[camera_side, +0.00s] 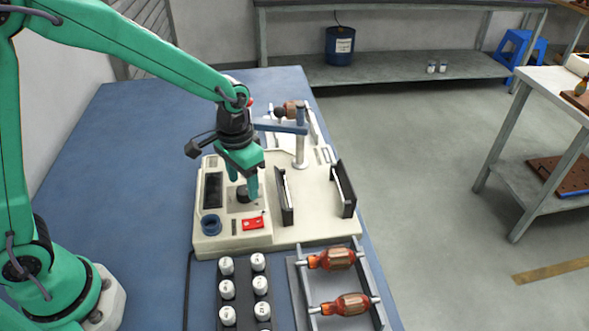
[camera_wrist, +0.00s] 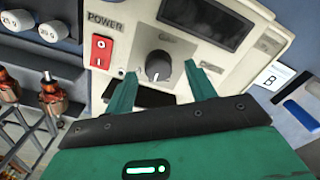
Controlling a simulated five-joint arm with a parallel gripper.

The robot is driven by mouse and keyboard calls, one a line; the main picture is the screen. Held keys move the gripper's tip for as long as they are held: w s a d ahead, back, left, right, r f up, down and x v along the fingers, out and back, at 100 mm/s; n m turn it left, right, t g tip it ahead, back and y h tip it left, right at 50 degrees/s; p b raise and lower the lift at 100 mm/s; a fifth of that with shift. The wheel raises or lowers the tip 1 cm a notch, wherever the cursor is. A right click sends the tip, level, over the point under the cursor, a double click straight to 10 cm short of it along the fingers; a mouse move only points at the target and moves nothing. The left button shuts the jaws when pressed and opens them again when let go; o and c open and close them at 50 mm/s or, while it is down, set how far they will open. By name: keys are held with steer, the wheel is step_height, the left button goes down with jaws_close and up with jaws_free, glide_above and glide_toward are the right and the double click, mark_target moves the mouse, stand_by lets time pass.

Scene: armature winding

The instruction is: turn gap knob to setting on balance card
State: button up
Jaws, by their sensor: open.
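The dark round gap knob (camera_wrist: 158,65) sits on the cream machine's panel in the wrist view, with a small white pointer mark at its lower edge. In the side view the knob (camera_side: 243,195) is partly covered by my gripper. My gripper (camera_wrist: 160,86) is open, with one green finger on each side of the knob's near side; nothing is held. In the side view my gripper (camera_side: 243,185) points down at the panel. I cannot tell whether the fingers touch the knob. A white card marked B (camera_wrist: 270,78) lies at the right; I cannot read any setting on it.
The red power switch (camera_wrist: 101,51) is close to the left finger. Dark upright plates (camera_side: 286,197) stand right of my gripper. White-capped weights (camera_side: 228,289) and copper armatures (camera_side: 345,304) are in front.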

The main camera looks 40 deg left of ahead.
mark_target(244, 189)
step_height(244, 189, up, 6)
stand_by(0.4)
steer(key=shift+a+r, duration=0.1)
steer(key=shift+r, duration=0.05)
steer(key=s+a+r+n+t, duration=0.1)
steer(key=s+a+r+t, duration=0.1)
steer(key=s+a+r, duration=0.2)
steer(key=s+a+r+n+t, duration=0.1)
steer(key=s+a+r+t, duration=0.2)
steer(key=s, duration=0.8)
step_height(244, 189, up, 2)
steer(key=shift+s+a+r+t, duration=0.25)
steer(key=shift+s+a+t, duration=0.05)
steer(key=shift+a, duration=0.8)
